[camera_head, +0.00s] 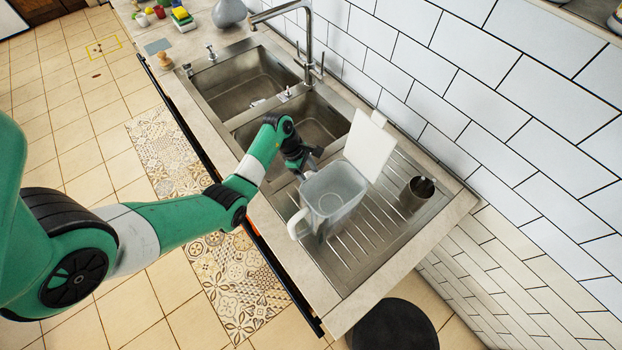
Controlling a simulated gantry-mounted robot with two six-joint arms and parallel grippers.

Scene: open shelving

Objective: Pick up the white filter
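A clear grey pitcher (335,194) with a white handle stands on the ribbed drainboard right of the sink; it may be the white filter, but I cannot be sure. Its open top faces me, and its handle points to the lower left. A flat white panel (368,146) stands upright just behind it. My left gripper (309,168) is at the pitcher's upper left side, very near its rim. Its dark fingers are small and partly hidden, so I cannot tell whether they are open or touch the pitcher. My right gripper is not in view.
A metal cup (416,193) stands on the drainboard at the right. Two sink basins (243,83) and a tall faucet (307,40) lie behind my gripper. The tiled wall (500,110) bounds the right side. A grey vase (229,13) and small items stand at the far counter end.

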